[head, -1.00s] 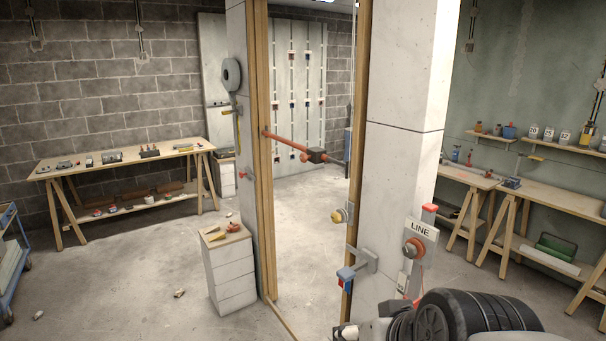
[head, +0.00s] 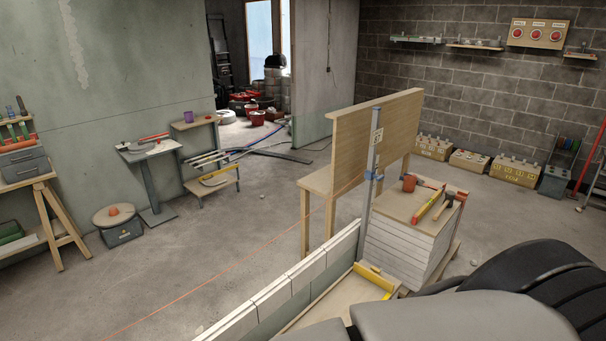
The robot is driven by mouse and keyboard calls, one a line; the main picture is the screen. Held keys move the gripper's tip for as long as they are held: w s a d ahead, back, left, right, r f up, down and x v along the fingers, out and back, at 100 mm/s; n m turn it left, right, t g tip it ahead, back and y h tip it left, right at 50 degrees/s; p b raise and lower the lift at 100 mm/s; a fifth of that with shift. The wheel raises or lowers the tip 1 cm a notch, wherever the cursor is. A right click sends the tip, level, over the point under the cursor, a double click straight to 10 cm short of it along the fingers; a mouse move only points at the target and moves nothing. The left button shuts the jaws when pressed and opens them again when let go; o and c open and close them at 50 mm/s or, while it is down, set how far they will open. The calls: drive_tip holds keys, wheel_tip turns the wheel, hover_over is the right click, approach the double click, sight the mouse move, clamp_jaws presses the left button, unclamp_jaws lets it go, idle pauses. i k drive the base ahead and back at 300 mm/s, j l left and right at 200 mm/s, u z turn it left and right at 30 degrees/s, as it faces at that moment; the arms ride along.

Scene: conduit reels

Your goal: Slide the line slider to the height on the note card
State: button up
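A grey upright post (head: 371,160) stands at the end of a low block wall, beside a wooden bench with a tall back board. A blue slider (head: 373,175) sits on the post, around the middle of its visible length. An orange line (head: 235,263) runs from near the slider down to the lower left. A small pale card (head: 376,139) with a dark mark too small to read is on the post, above the slider. Only parts of my arm show at the lower right; my gripper is out of view.
The block wall (head: 292,285) runs from the bottom toward the post. A stack of white boards (head: 405,245) with a mallet and hammer on its wooden top stands right of the post. The wooden bench (head: 376,135) is behind. Open floor lies left.

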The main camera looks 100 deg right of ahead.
sight(369, 175)
drive_tip(key=z, duration=3.8)
drive_tip(key=l, duration=0.6)
drive_tip(key=l+u, duration=0.25)
drive_tip(key=l, duration=0.55)
drive_tip(key=l+u, duration=0.25)
drive_tip(key=l, duration=0.55)
drive_tip(key=i+l+z, duration=0.1)
drive_tip(key=i, duration=1.05)
drive_tip(key=i+l+z, duration=0.1)
drive_tip(key=i, duration=1.05)
drive_tip(key=l, duration=0.15)
